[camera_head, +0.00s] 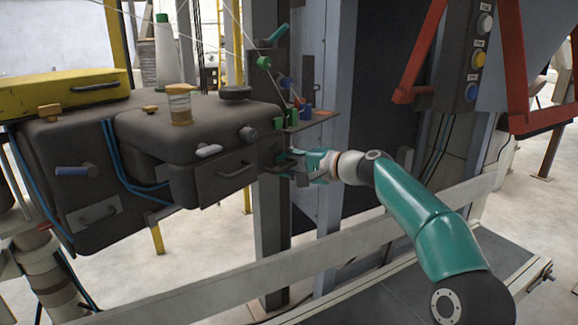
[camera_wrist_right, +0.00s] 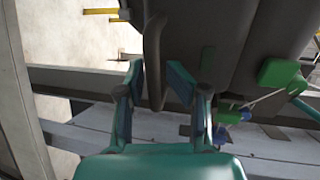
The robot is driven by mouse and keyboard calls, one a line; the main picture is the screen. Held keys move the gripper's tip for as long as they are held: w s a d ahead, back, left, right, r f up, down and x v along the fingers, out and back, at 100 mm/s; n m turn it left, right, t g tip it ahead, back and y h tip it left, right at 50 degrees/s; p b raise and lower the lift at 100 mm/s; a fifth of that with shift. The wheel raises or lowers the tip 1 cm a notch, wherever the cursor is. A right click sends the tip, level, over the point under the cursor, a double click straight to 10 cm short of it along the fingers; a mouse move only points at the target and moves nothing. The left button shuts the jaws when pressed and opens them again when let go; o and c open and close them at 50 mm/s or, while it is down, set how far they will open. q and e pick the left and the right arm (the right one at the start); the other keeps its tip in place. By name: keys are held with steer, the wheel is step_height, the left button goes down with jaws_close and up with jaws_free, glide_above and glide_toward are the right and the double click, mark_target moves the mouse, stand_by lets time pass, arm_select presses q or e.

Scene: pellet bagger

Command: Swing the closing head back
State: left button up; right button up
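The closing head (camera_head: 215,125) is a dark grey, sewing-machine-like body at the left of the head view, with knobs, levers and a thread cone behind it. My right gripper (camera_head: 292,166) is at the right end of the head, below its small tray of coloured parts. In the right wrist view my right gripper (camera_wrist_right: 157,88) has its two fingers apart. A dark bar-shaped handle (camera_wrist_right: 153,45) of the head reaches down between the fingers, with gaps visible on both sides. Whether a finger touches it I cannot tell. My left gripper is not in view.
A grey post (camera_head: 271,225) stands just behind my right gripper. A pale rail (camera_head: 230,275) crosses below the head. A red frame (camera_head: 425,50) and a button panel (camera_head: 480,50) are at the upper right. Blue hoses (camera_head: 120,165) hang along the head.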

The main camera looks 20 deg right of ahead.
steer(key=shift+s+f, duration=0.15)
steer(key=shift+f, duration=0.05)
steer(key=v, duration=1.2)
steer(key=shift+r, duration=0.1)
